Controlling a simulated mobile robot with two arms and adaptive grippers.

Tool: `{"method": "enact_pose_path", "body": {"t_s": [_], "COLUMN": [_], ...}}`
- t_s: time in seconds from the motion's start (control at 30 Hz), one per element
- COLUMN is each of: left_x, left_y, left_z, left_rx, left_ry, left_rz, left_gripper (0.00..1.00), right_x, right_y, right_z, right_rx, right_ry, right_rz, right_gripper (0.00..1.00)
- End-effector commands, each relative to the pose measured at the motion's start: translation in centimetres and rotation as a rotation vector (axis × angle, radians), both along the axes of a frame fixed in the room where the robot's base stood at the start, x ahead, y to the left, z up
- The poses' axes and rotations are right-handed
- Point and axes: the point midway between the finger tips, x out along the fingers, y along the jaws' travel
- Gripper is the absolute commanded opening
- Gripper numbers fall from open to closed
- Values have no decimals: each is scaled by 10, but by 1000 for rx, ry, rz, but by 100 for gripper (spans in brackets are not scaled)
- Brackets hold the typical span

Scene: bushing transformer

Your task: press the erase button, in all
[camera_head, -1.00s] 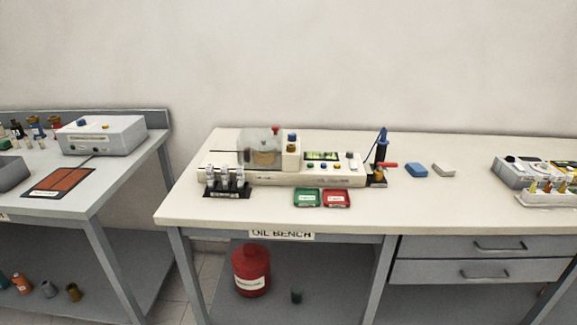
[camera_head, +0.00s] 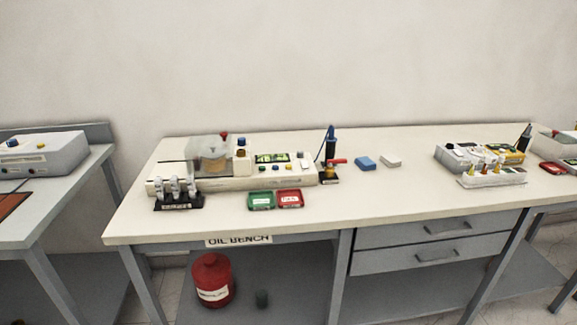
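A cream bench instrument (camera_head: 225,183) stands on the left half of the oil bench. It has a clear-covered cup chamber (camera_head: 208,153), a small green screen (camera_head: 272,158) and several small buttons (camera_head: 290,167) on its panel. The buttons are too small to read, so I cannot tell which one is the erase button. Another instrument (camera_head: 461,156) with coloured parts sits at the right of the bench; its labels are not readable either. Neither of my grippers is in view.
The oil bench (camera_head: 370,200) has green (camera_head: 261,201) and red (camera_head: 289,199) trays, a vial rack (camera_head: 178,195), a blue-handled tool (camera_head: 331,150) and blue and white blocks (camera_head: 365,162). A red container (camera_head: 212,280) stands below. The bench's front right is clear.

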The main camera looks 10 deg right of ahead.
Motion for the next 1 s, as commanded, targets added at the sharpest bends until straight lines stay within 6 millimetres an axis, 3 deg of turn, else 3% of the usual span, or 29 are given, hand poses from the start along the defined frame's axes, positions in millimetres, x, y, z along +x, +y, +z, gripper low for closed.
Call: {"method": "enact_pose_path", "body": {"t_s": [0.03,0.23,1.0], "left_x": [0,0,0], "left_y": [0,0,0], "left_z": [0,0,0], "left_rx": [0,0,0], "left_ry": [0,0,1], "left_rz": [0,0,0], "left_gripper": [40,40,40], "right_x": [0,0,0], "right_y": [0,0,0], "right_z": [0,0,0], "right_rx": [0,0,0], "right_ry": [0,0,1], "right_rz": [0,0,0], "right_gripper": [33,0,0]}}
